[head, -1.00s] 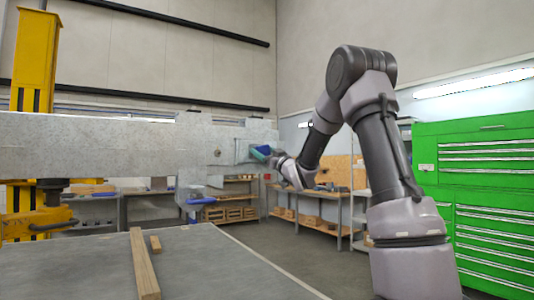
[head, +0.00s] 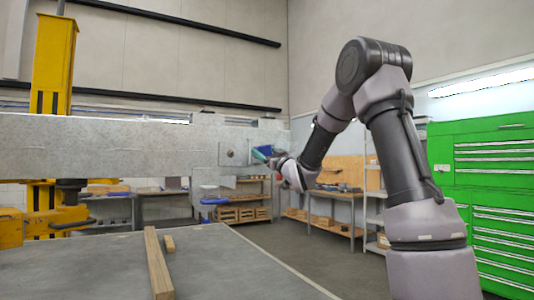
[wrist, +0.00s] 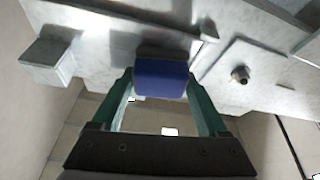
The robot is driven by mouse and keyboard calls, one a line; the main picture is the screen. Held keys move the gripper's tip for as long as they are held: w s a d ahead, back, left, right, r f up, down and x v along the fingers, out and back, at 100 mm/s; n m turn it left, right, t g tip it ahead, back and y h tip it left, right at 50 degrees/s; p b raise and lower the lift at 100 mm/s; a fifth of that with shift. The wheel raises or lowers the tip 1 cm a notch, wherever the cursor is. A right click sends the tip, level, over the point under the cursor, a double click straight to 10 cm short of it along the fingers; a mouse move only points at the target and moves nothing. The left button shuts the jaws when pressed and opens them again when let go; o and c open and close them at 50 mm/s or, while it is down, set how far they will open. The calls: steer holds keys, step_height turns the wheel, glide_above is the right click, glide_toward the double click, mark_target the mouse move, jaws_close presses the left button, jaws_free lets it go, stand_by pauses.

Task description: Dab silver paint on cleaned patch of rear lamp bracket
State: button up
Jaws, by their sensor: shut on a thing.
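My gripper (wrist: 161,88) has green fingers and is shut on a blue block (wrist: 161,79). The block has a dark grey-brown far edge that lies against or very close to the grey metal; I cannot tell whether it touches. In the head view the blue block (head: 265,149) is small at the right end of the long grey beam (head: 100,145). A square plate with a bolt (wrist: 240,76) is right of the block in the wrist view. I cannot tell which metal piece is the rear lamp bracket. No cleaned patch or silver paint can be made out.
A grey table (head: 90,265) with two wooden strips (head: 157,262) fills the lower left. A yellow post (head: 54,65) stands at the left. Green drawer cabinets (head: 490,190) stand at the right. A grey box-shaped piece (wrist: 48,60) juts out left of the block.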

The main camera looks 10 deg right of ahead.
steer(key=shift+a, duration=0.1)
steer(key=shift+s+d, duration=0.3)
steer(key=shift+s, duration=0.65)
steer(key=shift+s+d, duration=0.35)
steer(key=shift+s, duration=0.55)
steer(key=shift+s+d, duration=0.3)
steer(key=shift+s, duration=0.65)
steer(key=s, duration=0.1)
steer(key=s+d, duration=0.1)
steer(key=s, duration=0.1)
